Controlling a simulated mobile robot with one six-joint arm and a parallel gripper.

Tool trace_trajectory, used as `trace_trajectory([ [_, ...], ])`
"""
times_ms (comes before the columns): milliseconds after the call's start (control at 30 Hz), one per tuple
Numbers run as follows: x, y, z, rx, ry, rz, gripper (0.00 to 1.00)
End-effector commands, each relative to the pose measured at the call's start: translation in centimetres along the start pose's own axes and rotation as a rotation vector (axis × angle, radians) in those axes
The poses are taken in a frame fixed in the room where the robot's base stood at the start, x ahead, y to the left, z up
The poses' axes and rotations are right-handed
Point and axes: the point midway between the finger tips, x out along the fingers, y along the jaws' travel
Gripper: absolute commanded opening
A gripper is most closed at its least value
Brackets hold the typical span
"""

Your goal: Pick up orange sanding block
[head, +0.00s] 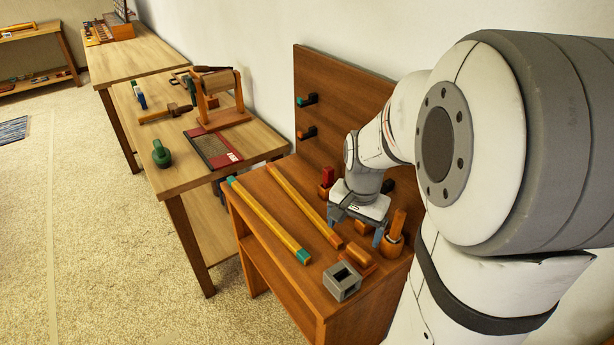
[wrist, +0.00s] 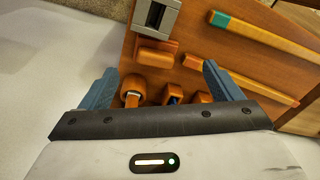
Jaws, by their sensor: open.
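An orange block (head: 358,257) with a rounded top, which looks like the sanding block, lies on the brown bench beside a grey hollow block. It also shows in the wrist view (wrist: 155,53), just beyond my fingertips, nearer the left finger. My gripper (head: 357,226) is open and empty above the bench's right part, pointing down. In the wrist view my gripper (wrist: 160,75) has its two blue fingers wide apart. Between and below them are an orange round holder (wrist: 132,92) and other orange pieces, partly hidden by the gripper body.
The grey hollow block (head: 342,281) stands near the bench's front edge. Two long yellow bars (head: 268,220) lie to the left. An orange holder with an upright piece (head: 393,240) stands close to the right finger. A brown pegboard (head: 325,105) rises behind the bench (head: 262,245).

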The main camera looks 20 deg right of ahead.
Motion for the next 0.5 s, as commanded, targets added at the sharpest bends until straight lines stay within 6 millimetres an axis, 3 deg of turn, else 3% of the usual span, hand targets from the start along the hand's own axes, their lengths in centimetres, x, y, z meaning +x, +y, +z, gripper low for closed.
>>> trace_trajectory([
  [33, 1.9, 0.3, -1.2, 0.079, -0.018, 0.014, 0.9],
  [200, 5.3, 1.1, -3.9, 0.279, -0.045, 0.039, 0.93],
  [500, 8.4, 1.5, -4.6, 0.356, -0.055, 0.05, 0.93],
])
